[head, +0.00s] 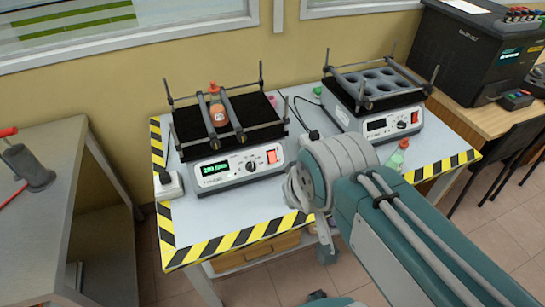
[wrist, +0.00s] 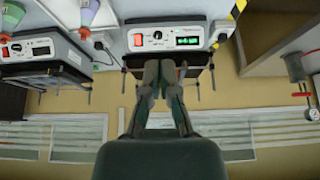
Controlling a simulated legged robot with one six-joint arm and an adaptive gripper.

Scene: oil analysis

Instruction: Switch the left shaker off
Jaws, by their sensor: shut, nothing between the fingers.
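The left shaker (head: 235,168) stands on the table with its display (head: 214,168) lit green. Its red power switch (head: 271,157) is at the right end of the front panel. A bottle with orange-red contents (head: 219,112) stands on its black platform between the bars. The wrist view is turned over: the left shaker's panel (wrist: 168,37) is at the top, with the red switch (wrist: 137,39) left of the knob and the lit display. My gripper (wrist: 160,82) is shut and empty, in front of the shaker's platform side in that picture.
The right shaker (head: 378,125) stands to the right with an empty holed rack and a dark display. A small bottle (head: 398,156) stands near the table's right front edge. A power strip (head: 168,186) lies left of the left shaker. A grey bench (head: 60,150) is at the left.

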